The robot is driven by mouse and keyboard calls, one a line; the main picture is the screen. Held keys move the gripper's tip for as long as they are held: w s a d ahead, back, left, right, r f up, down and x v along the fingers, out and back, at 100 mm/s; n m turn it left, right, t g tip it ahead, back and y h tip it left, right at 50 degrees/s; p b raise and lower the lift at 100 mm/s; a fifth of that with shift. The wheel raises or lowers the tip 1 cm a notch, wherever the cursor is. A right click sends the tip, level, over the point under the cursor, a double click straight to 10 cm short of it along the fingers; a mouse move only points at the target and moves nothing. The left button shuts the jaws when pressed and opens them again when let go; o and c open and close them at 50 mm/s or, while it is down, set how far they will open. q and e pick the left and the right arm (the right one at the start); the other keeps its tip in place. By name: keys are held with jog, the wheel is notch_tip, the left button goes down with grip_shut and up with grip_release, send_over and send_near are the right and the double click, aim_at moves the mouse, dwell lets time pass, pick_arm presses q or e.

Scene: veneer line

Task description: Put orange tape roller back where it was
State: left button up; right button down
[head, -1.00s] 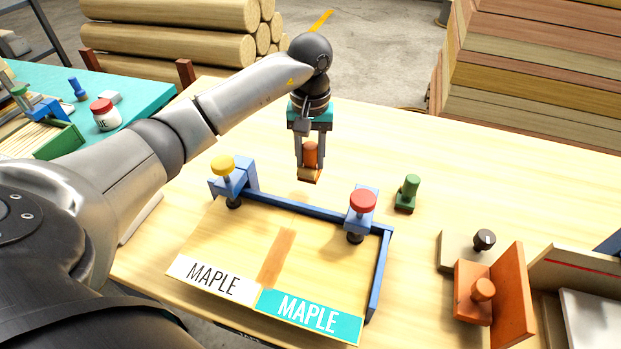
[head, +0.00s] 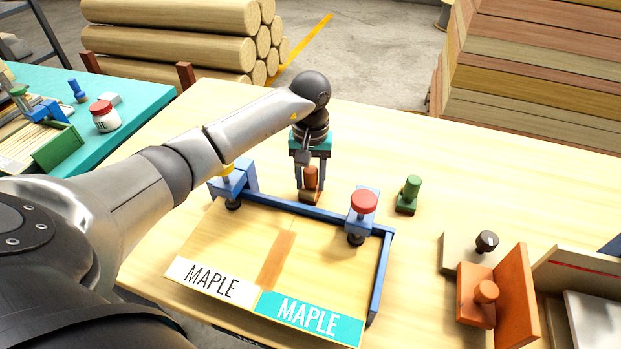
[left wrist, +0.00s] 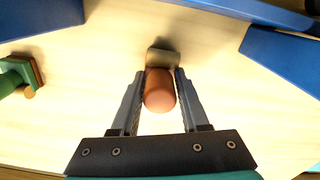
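The orange tape roller (head: 311,178) has a rounded orange handle on a tan base. It is upright between the fingers of my left gripper (head: 311,185), just behind the blue rail of the clamp frame (head: 290,206). In the left wrist view the roller's handle (left wrist: 160,92) sits between both fingers of the left gripper (left wrist: 160,85), which close on its sides. Its base is low over the table; I cannot tell whether it touches. A green roller-like tool (head: 409,194) stands to the right. My right gripper is not in view.
The blue frame carries a yellow knob (head: 226,170) and a red knob (head: 363,201). Two veneer sheets marked MAPLE (head: 210,281) lie within it. An orange block fixture (head: 490,295) stands at the right. The table behind the frame is mostly clear.

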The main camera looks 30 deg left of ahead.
pick_arm(q)
jog(key=o, duration=0.3)
jog(key=shift+r, duration=0.15)
notch_tip(320, 180, up, 12)
jog(key=shift+r+p, duration=0.1)
jog(key=shift+p, duration=0.55)
